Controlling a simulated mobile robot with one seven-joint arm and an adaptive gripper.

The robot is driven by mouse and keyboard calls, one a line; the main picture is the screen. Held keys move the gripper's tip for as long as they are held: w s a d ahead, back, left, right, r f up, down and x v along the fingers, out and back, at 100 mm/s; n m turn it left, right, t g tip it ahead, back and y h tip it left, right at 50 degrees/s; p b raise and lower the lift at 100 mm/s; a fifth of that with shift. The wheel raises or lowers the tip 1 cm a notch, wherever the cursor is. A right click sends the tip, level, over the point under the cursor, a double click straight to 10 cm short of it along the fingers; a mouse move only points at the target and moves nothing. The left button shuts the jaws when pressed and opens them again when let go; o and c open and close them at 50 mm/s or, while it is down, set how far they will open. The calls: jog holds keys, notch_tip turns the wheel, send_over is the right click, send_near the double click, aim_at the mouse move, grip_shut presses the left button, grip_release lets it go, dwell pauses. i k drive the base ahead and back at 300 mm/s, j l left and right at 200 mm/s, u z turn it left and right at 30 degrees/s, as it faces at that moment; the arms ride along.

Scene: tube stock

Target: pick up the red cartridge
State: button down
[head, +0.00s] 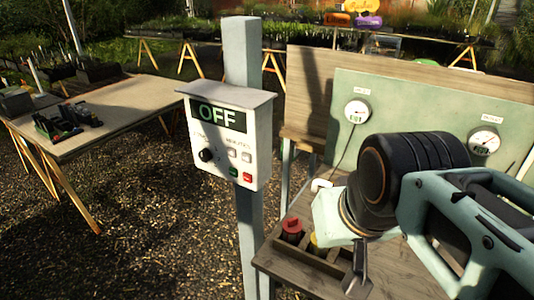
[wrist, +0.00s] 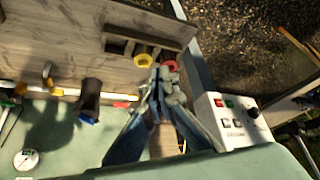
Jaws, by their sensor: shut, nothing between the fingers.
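The red cartridge (head: 292,231) stands in the left slot of a wooden rack (head: 332,268) on the bench's near left edge. In the wrist view the red cartridge (wrist: 171,66) shows just beyond the fingertips, its lower part hidden. My gripper (head: 356,287) points down, to the right of the rack's cartridges in the head view. In the wrist view my gripper (wrist: 160,80) has its fingers together with nothing between them. It appears apart from the red cartridge, though the exact gap is hard to judge.
A yellow cartridge (wrist: 143,60) sits beside the red one, partly hidden in the head view. A control box (head: 228,140) reading OFF hangs on a post left of the bench. A green panel with gauges (head: 357,111) stands behind. A dark cup-like object (wrist: 89,96) is on the bench.

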aim_at(292, 228)
jog(key=i+j, duration=0.25)
jog(key=j, duration=0.15)
jog(key=i+j, duration=0.25)
jog(key=j, duration=0.15)
jog(key=i+j+z, duration=0.1)
jog(key=z, duration=0.25)
jog(key=i+j+z, duration=0.1)
jog(key=j+z, duration=0.3)
jog(key=k+z, duration=0.15)
jog(key=z, duration=0.2)
jog(key=k+z, duration=0.1)
jog(key=z, duration=0.3)
jog(key=k+l+z, duration=0.1)
jog(key=z, duration=0.25)
jog(key=i+j+u, duration=0.1)
jog(key=i+j, duration=0.1)
jog(key=i, duration=0.1)
